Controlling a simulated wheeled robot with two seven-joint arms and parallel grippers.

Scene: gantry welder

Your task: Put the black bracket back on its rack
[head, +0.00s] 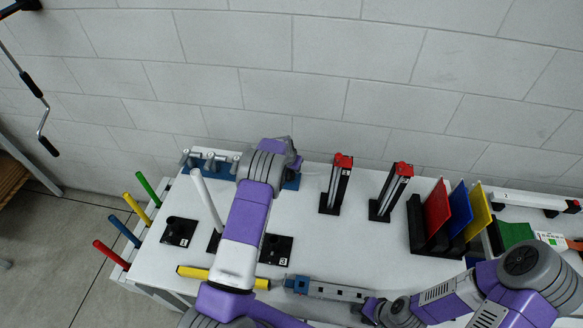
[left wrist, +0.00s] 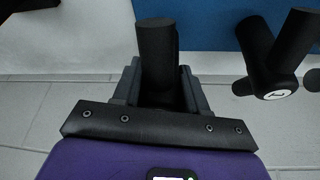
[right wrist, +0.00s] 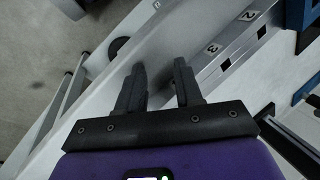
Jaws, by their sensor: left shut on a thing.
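In the left wrist view my left gripper (left wrist: 158,74) is shut on the black bracket (left wrist: 156,48), whose dark cylindrical part stands up between the fingers. The blue panel (left wrist: 215,25) of the rack is behind it. In the head view the blue rack (head: 292,184) lies at the back left of the table, and my left arm hides the held bracket and part of the rack. I cannot tell whether the bracket touches the rack. My right gripper (right wrist: 160,85) is open and empty over the table's front edge; it also shows in the head view (head: 368,309).
Another dark bracket (left wrist: 268,52) with a round label is close on the right. Grey pieces (head: 209,161) stand on the rack's left part. A white post (head: 207,198), a yellow tube (head: 195,272), a numbered rail (head: 335,291) and red-topped stands (head: 338,182) are on the table.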

